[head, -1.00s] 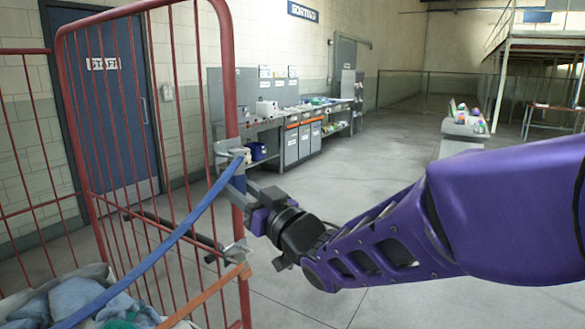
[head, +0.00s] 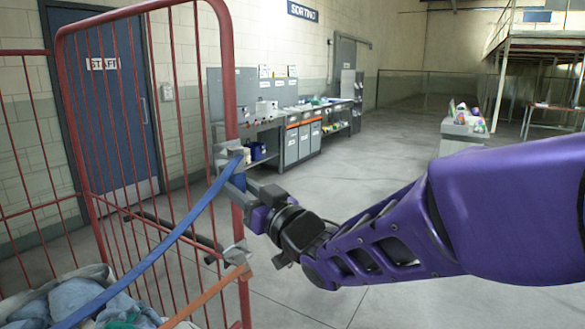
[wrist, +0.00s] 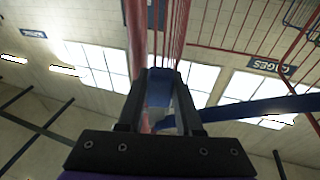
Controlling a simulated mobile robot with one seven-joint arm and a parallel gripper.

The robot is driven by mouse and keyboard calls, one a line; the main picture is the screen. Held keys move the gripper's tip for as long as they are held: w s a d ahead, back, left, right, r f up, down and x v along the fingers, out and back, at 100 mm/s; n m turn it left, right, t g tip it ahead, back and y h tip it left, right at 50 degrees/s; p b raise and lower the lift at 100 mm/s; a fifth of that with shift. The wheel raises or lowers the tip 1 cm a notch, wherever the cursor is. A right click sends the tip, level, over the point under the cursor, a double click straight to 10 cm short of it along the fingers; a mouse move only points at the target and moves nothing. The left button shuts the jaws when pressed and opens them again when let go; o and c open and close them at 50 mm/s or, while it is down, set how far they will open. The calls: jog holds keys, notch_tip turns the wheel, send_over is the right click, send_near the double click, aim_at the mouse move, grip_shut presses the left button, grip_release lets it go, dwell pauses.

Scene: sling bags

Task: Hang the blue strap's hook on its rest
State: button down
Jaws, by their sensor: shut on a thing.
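The blue strap (head: 160,249) runs from the lower left up to the right post of the red cage. Its upper end meets a grey bracket (head: 226,147) on that post, which looks like the rest. My gripper (head: 243,192) is at the post, just below the bracket. In the wrist view, my gripper (wrist: 158,100) has a blue piece (wrist: 159,86) of the strap end between its fingers, and the strap (wrist: 255,108) runs off right. The hook is too small and hidden to tell whether it sits on the rest.
The red cage (head: 228,60) stands close on the left, with cloth bags (head: 65,300) inside. An orange strap (head: 207,296) ends at a lower metal fitting (head: 236,252) on the same post. A workbench (head: 290,140) stands behind.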

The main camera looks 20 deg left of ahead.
aim_at(239, 178)
jog(key=shift+r+p, duration=0.45)
jog(key=shift+r, duration=0.45)
jog(key=shift+d, duration=0.1)
jog(key=shift+b+v, duration=0.45)
jog(key=shift+v, duration=3.5)
